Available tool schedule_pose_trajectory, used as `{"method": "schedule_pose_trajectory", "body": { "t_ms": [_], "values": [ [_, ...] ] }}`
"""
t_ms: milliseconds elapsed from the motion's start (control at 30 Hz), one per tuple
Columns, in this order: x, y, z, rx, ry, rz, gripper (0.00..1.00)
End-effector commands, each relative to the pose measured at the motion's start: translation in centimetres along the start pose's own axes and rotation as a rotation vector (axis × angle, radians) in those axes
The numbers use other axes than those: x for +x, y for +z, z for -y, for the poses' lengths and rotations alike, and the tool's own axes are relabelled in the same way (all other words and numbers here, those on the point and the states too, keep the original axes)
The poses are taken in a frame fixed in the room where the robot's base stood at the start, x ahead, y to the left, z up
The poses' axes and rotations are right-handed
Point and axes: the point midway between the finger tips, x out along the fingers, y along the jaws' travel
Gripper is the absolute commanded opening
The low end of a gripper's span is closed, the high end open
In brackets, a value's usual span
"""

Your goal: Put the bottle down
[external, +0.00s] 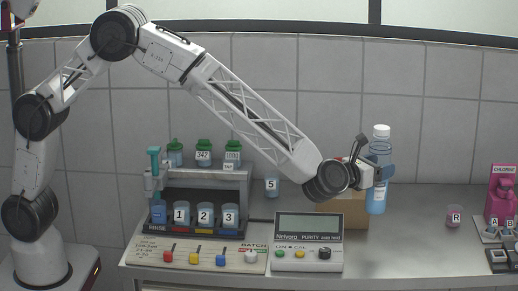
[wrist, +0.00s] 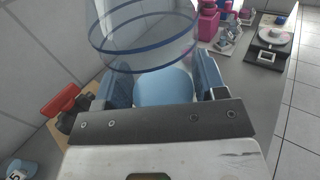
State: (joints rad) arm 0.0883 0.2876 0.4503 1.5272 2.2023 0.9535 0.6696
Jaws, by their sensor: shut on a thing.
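The bottle (external: 377,200) is clear with blue contents and a white cap, and it stands upright in my gripper at the right end of the arm. My gripper (external: 381,171) is shut around the bottle's middle. In the wrist view, the clear bottle wall with blue bands (wrist: 145,45) rises between the two blue fingers of my gripper (wrist: 163,82). The bottle's base shows in front of the counter (external: 420,240); I cannot tell whether it touches the surface.
A cardboard box (external: 352,210) is just left of the bottle. The Nelvoro purity meter (external: 309,230) and a rack with numbered beakers (external: 205,213) stand further left. A cup marked R (external: 455,218) and a pink device (external: 500,190) are at right. Counter between bottle and cup is clear.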

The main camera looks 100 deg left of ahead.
Motion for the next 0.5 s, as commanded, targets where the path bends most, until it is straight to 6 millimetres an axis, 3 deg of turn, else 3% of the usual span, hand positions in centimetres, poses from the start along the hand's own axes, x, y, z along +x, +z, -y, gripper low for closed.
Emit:
{"method": "schedule_pose_trajectory", "body": {
  "t_ms": [300,500],
  "values": [
    [0.0,4.8,-0.2,-0.003,0.003,0.003,0.29],
    [-1.0,4.7,-4.4,-0.011,0.088,0.004,0.29]
  ]
}}
